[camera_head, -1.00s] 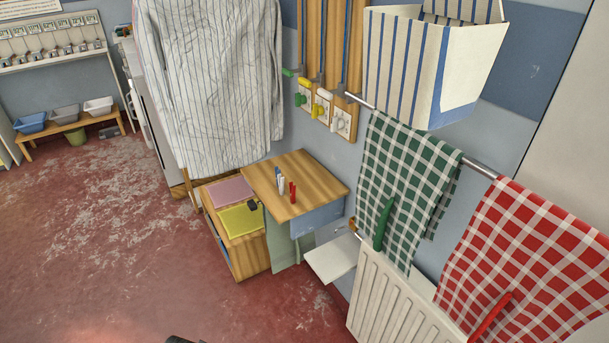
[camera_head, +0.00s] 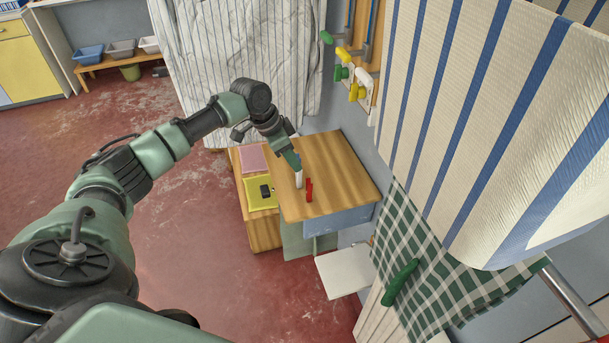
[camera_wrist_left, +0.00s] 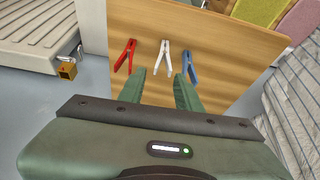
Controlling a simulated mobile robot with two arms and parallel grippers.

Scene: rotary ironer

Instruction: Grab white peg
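In the left wrist view the white peg (camera_wrist_left: 164,56) is just beyond the gap between my fingers. The red peg (camera_wrist_left: 125,55) is to its left there, and the blue peg (camera_wrist_left: 189,64) to its right. My left gripper (camera_wrist_left: 161,82) is open and empty, its two green fingers apart. In the head view my left gripper (camera_head: 294,160) hangs over the table and partly hides the blue peg. My right gripper is not in view.
A lower wooden unit with a yellow folded cloth (camera_head: 259,193) and a pink one (camera_head: 253,158) adjoins the table. A striped cloth (camera_head: 235,70) hangs behind. A large striped bag (camera_head: 480,120) and a green checked towel (camera_head: 430,262) are at right.

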